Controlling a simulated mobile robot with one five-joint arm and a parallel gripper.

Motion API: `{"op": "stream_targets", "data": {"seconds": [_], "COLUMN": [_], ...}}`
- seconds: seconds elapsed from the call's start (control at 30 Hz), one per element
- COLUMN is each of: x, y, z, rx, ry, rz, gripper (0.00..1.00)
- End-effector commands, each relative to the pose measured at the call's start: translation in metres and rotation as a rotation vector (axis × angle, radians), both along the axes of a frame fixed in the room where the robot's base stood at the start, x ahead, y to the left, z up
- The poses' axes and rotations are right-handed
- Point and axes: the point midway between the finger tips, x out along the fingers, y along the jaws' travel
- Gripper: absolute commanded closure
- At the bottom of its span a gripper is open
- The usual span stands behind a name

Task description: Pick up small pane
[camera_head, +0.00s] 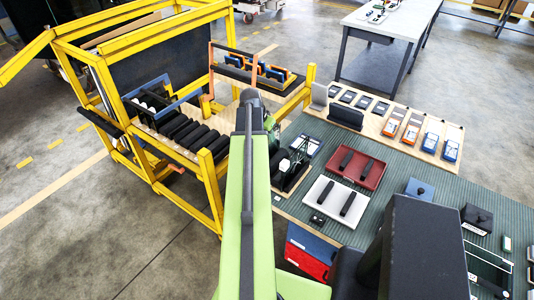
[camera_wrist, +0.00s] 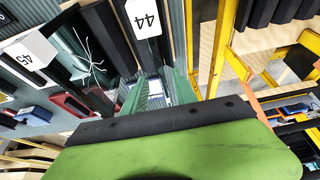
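My gripper (camera_wrist: 160,88) shows its two green fingers in the wrist view with a gap between them. I see nothing clearly held there, though a clear pane would be hard to make out. In the head view, my arm hides most of the gripper, beside a dark slotted rack (camera_head: 290,180). Dark upright pieces with white tags stand just beyond the fingers in the wrist view, one tag marked 44 (camera_wrist: 144,18) and one marked 45 (camera_wrist: 30,58). I cannot tell which piece is the small pane.
A yellow frame trolley (camera_head: 213,190) with black rollers stands to the left. A red tray (camera_head: 355,167) and a white tray (camera_head: 338,208) lie on the green ribbed mat (camera_head: 385,205). A wooden board (camera_head: 400,118) with several devices lies behind. Floor at left is clear.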

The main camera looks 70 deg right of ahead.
Motion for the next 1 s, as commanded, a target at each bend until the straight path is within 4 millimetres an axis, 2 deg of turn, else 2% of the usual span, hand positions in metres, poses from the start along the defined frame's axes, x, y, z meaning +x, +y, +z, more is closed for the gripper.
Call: {"op": "stream_targets", "data": {"seconds": [0.03, 0.1, 0.23, 0.53, 1.0], "x": [0.001, 0.001, 0.0, -0.001, -0.001], "y": [-0.002, -0.004, -0.011, -0.012, -0.012], "z": [-0.015, -0.028, -0.046, -0.043, -0.048], "rx": [0.0, 0.0, 0.0, 0.0, 0.0], "ry": [0.0, 0.0, 0.0, 0.0, 0.0], "rz": [0.0, 0.0, -0.001, 0.0, 0.001], "gripper": [0.66, 0.66, 0.66, 0.66, 0.66]}}
